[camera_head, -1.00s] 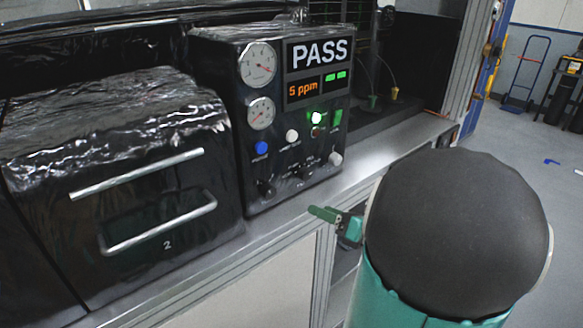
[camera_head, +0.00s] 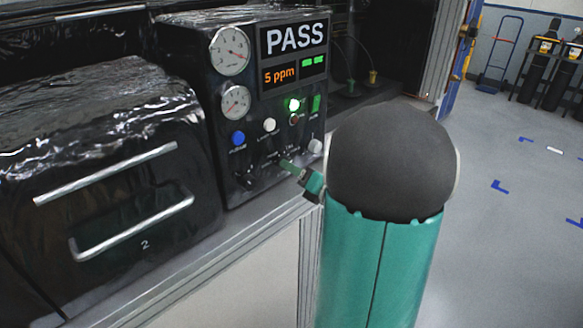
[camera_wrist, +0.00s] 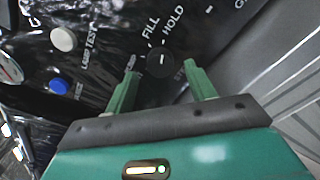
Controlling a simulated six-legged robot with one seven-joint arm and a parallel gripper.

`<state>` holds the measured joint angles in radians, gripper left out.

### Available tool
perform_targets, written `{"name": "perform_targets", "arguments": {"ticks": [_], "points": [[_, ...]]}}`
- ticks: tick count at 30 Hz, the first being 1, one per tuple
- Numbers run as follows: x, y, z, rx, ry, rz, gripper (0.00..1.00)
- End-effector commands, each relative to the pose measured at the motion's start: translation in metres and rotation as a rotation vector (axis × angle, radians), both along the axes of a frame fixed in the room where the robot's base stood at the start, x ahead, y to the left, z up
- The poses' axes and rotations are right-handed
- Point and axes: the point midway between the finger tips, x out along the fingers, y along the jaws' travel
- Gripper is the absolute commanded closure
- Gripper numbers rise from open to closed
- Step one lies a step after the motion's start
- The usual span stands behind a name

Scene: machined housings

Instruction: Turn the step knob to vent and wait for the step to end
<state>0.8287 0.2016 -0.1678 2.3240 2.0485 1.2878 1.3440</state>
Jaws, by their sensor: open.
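The step knob (camera_wrist: 161,63) is a round black knob with a short white mark, on the black control panel (camera_head: 220,120). In the wrist view it sits between the tips of my two green fingers, with the FILL and HOLD labels above it. My gripper (camera_wrist: 162,72) is open, one finger on each side of the knob; I cannot tell whether either touches it. In the head view my gripper (camera_head: 287,164) is at the panel's lower edge and partly hides the knobs there. The panel's display (camera_head: 293,52) reads PASS and 5 ppm.
A blue button (camera_head: 238,138) and a white button (camera_head: 269,125) sit left of the fingers. A black chamber with a metal handle (camera_head: 130,228) stands left. Open floor (camera_head: 490,240) lies to the right.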

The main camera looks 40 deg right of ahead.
Motion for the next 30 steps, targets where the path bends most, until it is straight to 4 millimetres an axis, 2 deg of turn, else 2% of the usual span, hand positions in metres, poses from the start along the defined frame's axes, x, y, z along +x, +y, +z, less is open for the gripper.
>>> {"name": "perform_targets", "arguments": {"ticks": [3, 6, 14, 18, 21, 30], "points": [[0.014, 0.0, 0.0, 0.0, 0.001, 0.001, 0.45], [0.02, -0.001, 0.0, 0.0, 0.0, 0.0, 0.45], [0.021, -0.001, 0.0, 0.0, 0.0, -0.001, 0.45], [0.021, -0.001, 0.0, 0.0, 0.0, -0.001, 0.73], [0.021, -0.001, 0.0, 0.0, 0.0, -0.001, 0.9], [0.021, -0.001, 0.0, -0.025, -0.001, -0.001, 0.9]]}}
